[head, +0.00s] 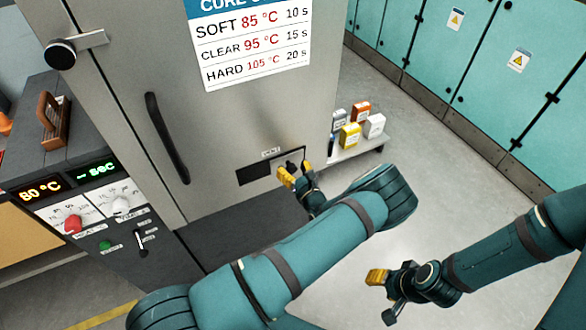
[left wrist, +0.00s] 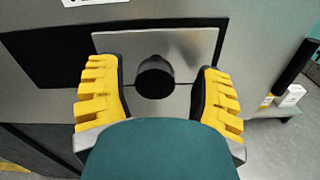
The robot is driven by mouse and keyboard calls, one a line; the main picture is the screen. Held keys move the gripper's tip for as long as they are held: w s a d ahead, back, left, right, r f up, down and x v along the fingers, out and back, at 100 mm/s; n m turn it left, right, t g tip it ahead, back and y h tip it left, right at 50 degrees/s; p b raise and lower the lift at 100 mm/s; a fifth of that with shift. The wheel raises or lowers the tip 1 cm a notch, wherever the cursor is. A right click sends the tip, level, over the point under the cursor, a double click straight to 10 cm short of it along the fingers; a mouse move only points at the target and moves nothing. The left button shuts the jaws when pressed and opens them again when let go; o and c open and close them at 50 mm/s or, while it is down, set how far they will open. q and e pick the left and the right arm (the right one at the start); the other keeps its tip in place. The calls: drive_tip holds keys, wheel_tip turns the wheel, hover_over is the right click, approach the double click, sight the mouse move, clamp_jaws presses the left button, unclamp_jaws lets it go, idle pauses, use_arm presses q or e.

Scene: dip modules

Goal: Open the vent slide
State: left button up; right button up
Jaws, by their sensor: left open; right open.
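The vent slide is a bare metal plate (left wrist: 195,45) with a round black knob (left wrist: 155,77), low on the grey cabinet door. A dark opening (left wrist: 50,58) shows to the left of the plate, and this dark opening shows in the head view too (head: 252,174). My left gripper (head: 297,171) is at the vent, open. In the left wrist view its yellow fingers stand on either side of the knob, with a gap on each side. My right gripper (head: 383,297) is open and empty, over the floor at the lower right.
The door has a long black handle (head: 167,138) left of the vent and a printed chart (head: 250,45) above. A control panel (head: 95,205) stands at the left. A low shelf (head: 358,148) with several small boxes is right of the cabinet. Floor beyond is clear up to the teal lockers (head: 480,75).

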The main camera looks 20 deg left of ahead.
use_arm(q)
drive_tip(key=v, duration=1.2)
